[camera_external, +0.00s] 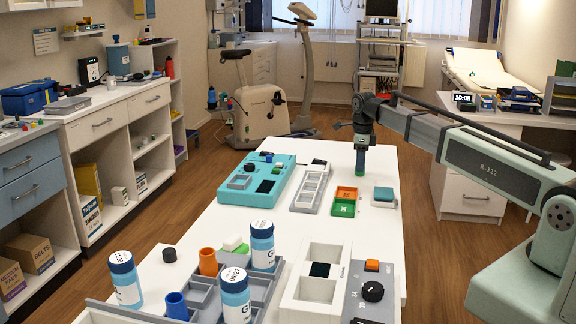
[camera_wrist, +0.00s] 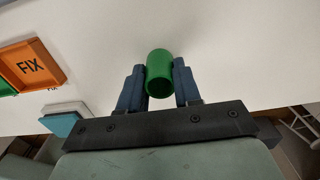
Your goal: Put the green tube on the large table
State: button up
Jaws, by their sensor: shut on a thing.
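The green tube (camera_wrist: 159,72) is between the two blue-grey fingers of my gripper (camera_wrist: 160,85) in the wrist view, with its open end facing the camera. My gripper is shut on it. In the external view, my gripper (camera_external: 361,146) points down at the far right part of the large white table (camera_external: 385,240), and the green tube (camera_external: 360,164) shows below it, upright. I cannot tell whether the tube's lower end touches the table or is just above it.
A teal panel (camera_external: 258,178) and a grey rack (camera_external: 309,189) lie further left. Blue-capped bottles (camera_external: 262,245) stand in front. Bare tabletop surrounds the tube.

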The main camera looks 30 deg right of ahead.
jog(key=shift+f, duration=0.15)
jog(key=o, duration=1)
notch_tip(320, 180, up, 12)
jog(key=shift+r, duration=0.15)
dwell(0.5)
